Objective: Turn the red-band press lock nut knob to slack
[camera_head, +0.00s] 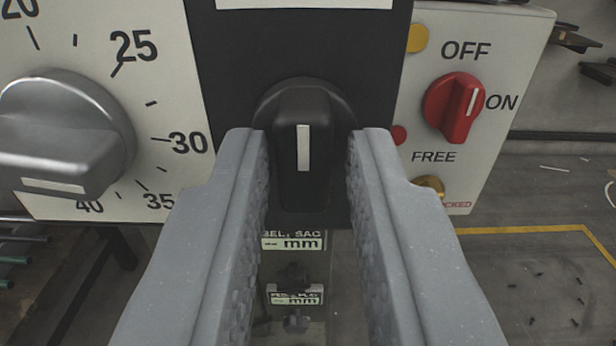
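A black knob (303,165) with a white pointer mark sits on a black panel (365,60) in the middle of the view. Its grip stands upright, with the white mark running straight up and down. My gripper (310,140) is open, its two grey fingers standing either side of the knob's grip. A narrow dark gap shows between the grip and the right finger; at the left finger I cannot tell if there is contact. No lettering for the knob positions and no red band shows; a white plate above is cut off by the top edge.
Left is a white dial with a large grey knob (60,135), numbered 20 to 40. Right is a white panel with a red knob (455,107), marked OFF and ON, its mark near ON. Below the black panel are small "mm" labels, one reading BELT SAG (293,240).

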